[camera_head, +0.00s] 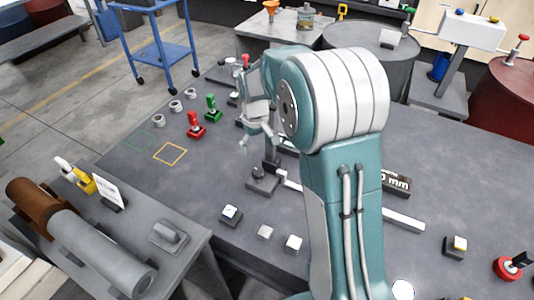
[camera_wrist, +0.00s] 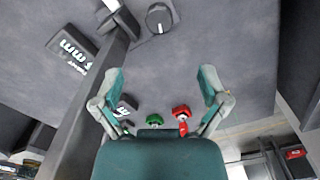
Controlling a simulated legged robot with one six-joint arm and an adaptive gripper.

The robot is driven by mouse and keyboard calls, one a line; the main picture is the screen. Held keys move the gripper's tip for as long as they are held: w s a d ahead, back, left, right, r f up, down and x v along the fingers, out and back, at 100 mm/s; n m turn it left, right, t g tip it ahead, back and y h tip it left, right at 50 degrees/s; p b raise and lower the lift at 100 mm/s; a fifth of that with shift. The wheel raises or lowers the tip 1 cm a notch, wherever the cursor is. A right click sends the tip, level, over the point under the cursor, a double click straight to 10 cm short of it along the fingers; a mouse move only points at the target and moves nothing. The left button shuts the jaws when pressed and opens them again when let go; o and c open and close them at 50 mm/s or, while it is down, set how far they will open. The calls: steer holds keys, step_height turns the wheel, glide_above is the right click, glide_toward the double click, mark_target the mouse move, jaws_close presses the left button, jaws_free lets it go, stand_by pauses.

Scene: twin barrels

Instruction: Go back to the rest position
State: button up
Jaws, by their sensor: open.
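My gripper (camera_head: 258,137) hangs from my teal and white arm above the middle of the dark grey table (camera_head: 150,195). In the wrist view its two fingers (camera_wrist: 161,88) are spread apart with nothing between them. A red-handled piece (camera_head: 195,125) and a green-handled piece (camera_head: 211,108) stand on the table left of the gripper. In the wrist view the red piece (camera_wrist: 181,113) and the green piece (camera_wrist: 155,120) show between the finger bases. My arm hides part of the table behind it.
A dark stand (camera_head: 263,181) is close by the gripper. Small blocks (camera_head: 293,243) lie at the front, and grey rings (camera_head: 176,106) at the left. A side bench with a grey cylinder (camera_head: 105,255) is front left. A blue cart (camera_head: 158,55) and dark red barrel (camera_head: 500,100) stand behind.

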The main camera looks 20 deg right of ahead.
steer(key=s+r+m+t, duration=0.2)
steer(key=s+r+t, duration=0.2)
steer(key=s+r, duration=1.35)
steer(key=s+f+m+t, duration=0.1)
steer(key=s+f, duration=0.1)
steer(key=s, duration=0.7)
steer(key=shift+s+a+t, duration=0.15)
steer(key=shift+s+t, duration=0.15)
steer(key=shift+s, duration=0.1)
stand_by(1.1)
